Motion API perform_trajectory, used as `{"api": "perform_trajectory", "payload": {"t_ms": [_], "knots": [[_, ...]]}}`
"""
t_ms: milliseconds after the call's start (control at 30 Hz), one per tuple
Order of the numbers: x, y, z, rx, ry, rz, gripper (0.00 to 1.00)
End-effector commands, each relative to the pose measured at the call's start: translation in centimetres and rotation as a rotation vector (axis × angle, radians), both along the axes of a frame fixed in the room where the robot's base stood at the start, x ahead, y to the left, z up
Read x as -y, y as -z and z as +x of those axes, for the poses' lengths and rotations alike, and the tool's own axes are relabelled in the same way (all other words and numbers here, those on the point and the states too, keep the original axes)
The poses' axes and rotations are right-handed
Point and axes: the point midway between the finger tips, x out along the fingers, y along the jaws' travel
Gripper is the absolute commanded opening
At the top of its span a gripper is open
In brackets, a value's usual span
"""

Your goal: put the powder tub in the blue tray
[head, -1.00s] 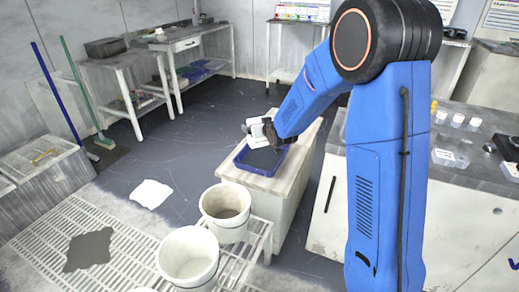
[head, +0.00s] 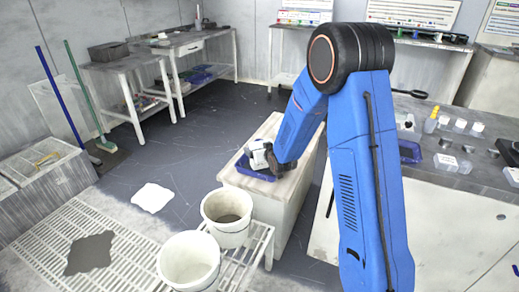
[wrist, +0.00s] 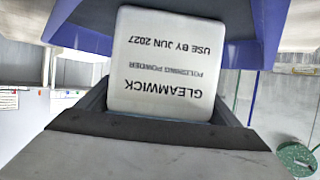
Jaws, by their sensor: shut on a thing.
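The powder tub (head: 258,153) is white and boxy. Its label reads upside down in the wrist view (wrist: 160,65): Gleamwick polishing powder. My gripper (head: 271,160) is shut on the tub. The blue tray (head: 243,170) sits on top of a pale cabinet, and the tub is low over it or inside its rim. Blue tray walls (wrist: 243,52) show beside and behind the tub in the wrist view. I cannot tell whether the tub touches the tray floor, because the gripper and tub hide much of it.
Two white buckets (head: 228,220) stand on a slatted rack in front of the cabinet (head: 285,200). A bench (head: 450,190) at right holds several small bottles and containers. A green broom (head: 85,95) leans at the far left. Open dark floor lies left of the cabinet.

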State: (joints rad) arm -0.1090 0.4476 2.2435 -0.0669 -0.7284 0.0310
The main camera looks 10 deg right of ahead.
Motion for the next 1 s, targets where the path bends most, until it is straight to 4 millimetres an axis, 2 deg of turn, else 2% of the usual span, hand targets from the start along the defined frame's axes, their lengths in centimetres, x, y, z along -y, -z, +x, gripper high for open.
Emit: {"api": "perform_trajectory", "payload": {"t_ms": [300,333,367,400,700,867,1000], "knots": [[0.0,0.1,0.1,0.002,0.000,0.000,0.36],[0.0,0.2,0.0,0.000,0.000,0.000,0.91],[0.0,0.2,0.0,0.000,0.000,0.000,0.98],[0.0,0.2,0.0,0.000,0.000,0.000,1.00],[0.0,-0.2,0.0,0.001,0.000,0.000,1.00],[0.3,-0.9,-1.5,0.002,0.000,0.000,1.00],[0.6,-1.7,-3.7,0.001,0.001,0.001,1.00]]}}
